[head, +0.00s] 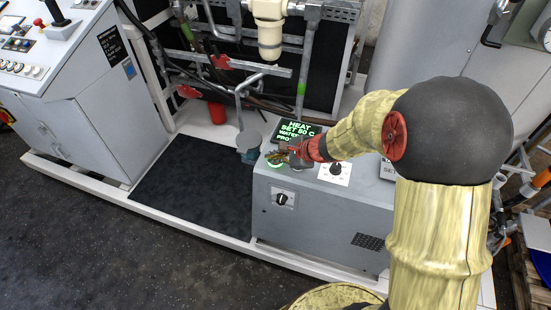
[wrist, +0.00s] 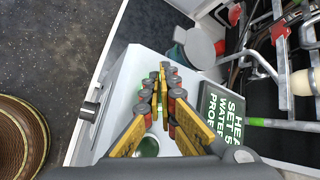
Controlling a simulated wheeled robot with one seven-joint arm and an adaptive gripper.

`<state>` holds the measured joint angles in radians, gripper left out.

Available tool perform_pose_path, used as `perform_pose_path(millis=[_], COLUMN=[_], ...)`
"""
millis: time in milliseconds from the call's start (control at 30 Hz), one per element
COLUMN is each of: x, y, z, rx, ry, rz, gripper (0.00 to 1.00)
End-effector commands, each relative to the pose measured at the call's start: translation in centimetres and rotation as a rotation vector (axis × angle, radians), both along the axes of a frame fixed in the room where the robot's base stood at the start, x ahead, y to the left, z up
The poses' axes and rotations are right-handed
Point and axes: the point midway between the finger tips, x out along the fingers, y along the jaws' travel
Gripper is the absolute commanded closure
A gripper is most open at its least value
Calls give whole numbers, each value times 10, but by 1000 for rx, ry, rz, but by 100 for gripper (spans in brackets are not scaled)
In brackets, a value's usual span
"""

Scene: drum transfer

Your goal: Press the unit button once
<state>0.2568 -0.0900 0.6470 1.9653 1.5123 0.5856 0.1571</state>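The unit is a grey box (head: 310,215) with a pale top, and its side also shows in the wrist view (wrist: 118,88). A green-lit round button (head: 274,164) sits near the top's left front corner, partly hidden by my fingers. My gripper (head: 281,157) is over this corner, its fingertips very close to the button. I cannot tell whether they touch it. In the wrist view my gripper's fingers (wrist: 163,78) converge and their tips look together, with nothing clearly held. Green shows between and beside them.
A dark display (head: 298,131) with green text stands behind the gripper. A black knob (head: 336,168) on a white plate is to its right. A selector switch (head: 283,199) is on the unit's front. A grey-blue lidded pot (head: 249,145) stands close on the left.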

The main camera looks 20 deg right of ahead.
Motion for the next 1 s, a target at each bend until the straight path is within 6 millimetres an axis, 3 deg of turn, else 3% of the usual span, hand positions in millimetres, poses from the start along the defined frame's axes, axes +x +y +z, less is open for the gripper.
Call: perform_pose_path(millis=[467,1000], x=[0,0], y=[0,0], z=[9,57], rx=[-1,0], ry=[-1,-2], rz=[0,-1], gripper=[100,100])
